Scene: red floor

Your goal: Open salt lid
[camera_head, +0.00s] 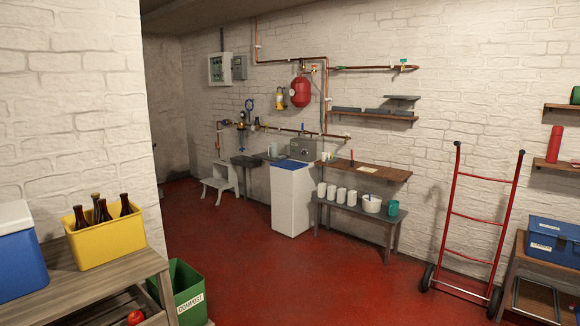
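A white upright cabinet (292,200) with a blue top (290,164) stands on the red floor against the back wall. It is the likeliest salt container, but I see no readable salt label on it. The blue top looks flat and closed, though it is small at this distance. A grey box (302,148) sits just behind and above it. Neither of my grippers is in view.
A grey bench (350,214) with white mugs stands right of the cabinet, and a white step stool (219,184) left. A red hand truck (476,213) leans at right. A green bin (190,293) and wooden shelf (95,295) stand front left. The middle floor is clear.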

